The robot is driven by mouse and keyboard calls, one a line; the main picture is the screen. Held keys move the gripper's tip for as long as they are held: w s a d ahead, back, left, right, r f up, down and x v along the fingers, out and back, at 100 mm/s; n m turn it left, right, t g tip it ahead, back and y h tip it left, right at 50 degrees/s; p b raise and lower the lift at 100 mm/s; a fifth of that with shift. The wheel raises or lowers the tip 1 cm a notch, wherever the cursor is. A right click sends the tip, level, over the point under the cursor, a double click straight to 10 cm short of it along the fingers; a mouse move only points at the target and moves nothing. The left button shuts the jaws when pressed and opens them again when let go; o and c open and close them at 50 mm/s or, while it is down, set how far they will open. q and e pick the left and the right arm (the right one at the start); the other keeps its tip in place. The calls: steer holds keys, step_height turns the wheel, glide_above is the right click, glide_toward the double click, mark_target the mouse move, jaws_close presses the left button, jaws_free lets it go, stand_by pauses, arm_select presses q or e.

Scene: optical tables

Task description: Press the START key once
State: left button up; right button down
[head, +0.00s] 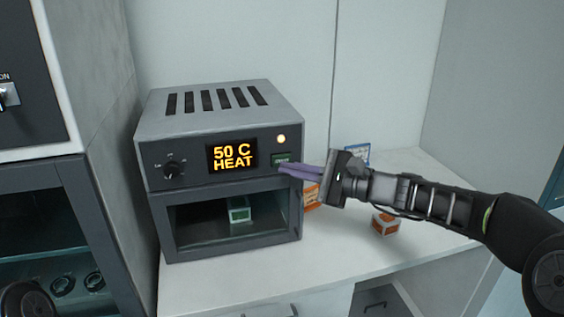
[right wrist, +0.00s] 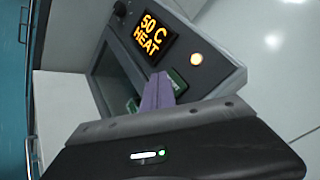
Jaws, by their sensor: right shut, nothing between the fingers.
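The START key (head: 281,159) is a green key at the right of the oven's front panel, below a lit amber lamp (head: 281,139). The grey oven (head: 218,122) has a display (head: 232,156) that reads "50 C HEAT". My right gripper (head: 281,169) is shut and empty, with its purple fingertips at the key's lower edge. In the right wrist view the purple fingers (right wrist: 158,92) partly cover the green key (right wrist: 179,83). I cannot tell whether they touch it. My left gripper is not in view; only a dark part of my left arm may show at the lower left.
A green box (head: 240,212) sits inside the oven behind its window. A knob (head: 174,168) is at the panel's left. Orange boxes (head: 385,223) and a blue-framed item (head: 356,154) stand on the white table (head: 330,262) at right. A tall cabinet (head: 75,75) stands at left.

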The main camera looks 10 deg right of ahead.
steer(key=shift+s, duration=0.15)
steer(key=s+b, duration=0.2)
steer(key=s, duration=0.2)
steer(key=shift+s+d, duration=0.15)
steer(key=shift+s, duration=0.2)
stand_by(0.5)
